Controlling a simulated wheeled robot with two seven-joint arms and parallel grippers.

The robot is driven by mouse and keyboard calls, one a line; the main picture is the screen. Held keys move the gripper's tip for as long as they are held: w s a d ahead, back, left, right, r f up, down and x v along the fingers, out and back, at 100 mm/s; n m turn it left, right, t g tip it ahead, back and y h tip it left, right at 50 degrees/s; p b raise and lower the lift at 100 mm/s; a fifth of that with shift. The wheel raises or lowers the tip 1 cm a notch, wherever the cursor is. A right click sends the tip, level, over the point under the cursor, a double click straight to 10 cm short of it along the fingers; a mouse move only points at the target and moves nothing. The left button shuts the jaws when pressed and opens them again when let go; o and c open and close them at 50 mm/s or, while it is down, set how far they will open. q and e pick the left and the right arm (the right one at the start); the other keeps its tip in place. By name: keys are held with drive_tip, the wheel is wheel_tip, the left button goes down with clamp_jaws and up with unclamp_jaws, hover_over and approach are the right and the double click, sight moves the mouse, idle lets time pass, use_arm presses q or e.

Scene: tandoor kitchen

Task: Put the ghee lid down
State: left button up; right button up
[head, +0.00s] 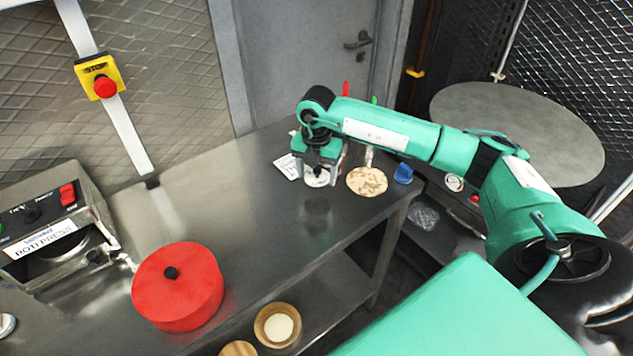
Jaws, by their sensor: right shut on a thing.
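My right gripper (318,178) points down over the far right part of the steel counter and is shut on the ghee lid. Only a small pale, round part of the lid (317,180) shows between and below the fingers; the gripper hides the rest. I cannot tell whether the lid touches the counter or is just above it. My left gripper is not in view.
A flatbread (367,181) lies right of the gripper, near a blue item (403,173). A white card (287,166) is on its left. A red lidded container (178,286), wooden bowl (277,326) and roti press (45,232) are nearer. The middle counter (245,215) is clear.

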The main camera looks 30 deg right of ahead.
sight(317, 179)
wheel_tip(317, 179, down, 5)
drive_tip(key=shift+r+p, duration=0.2)
drive_tip(key=shift+p, duration=0.3)
drive_tip(key=shift+f, duration=0.15)
drive_tip(key=shift+f, duration=0.1)
drive_tip(key=o, duration=1)
drive_tip(key=shift+c, duration=0.2)
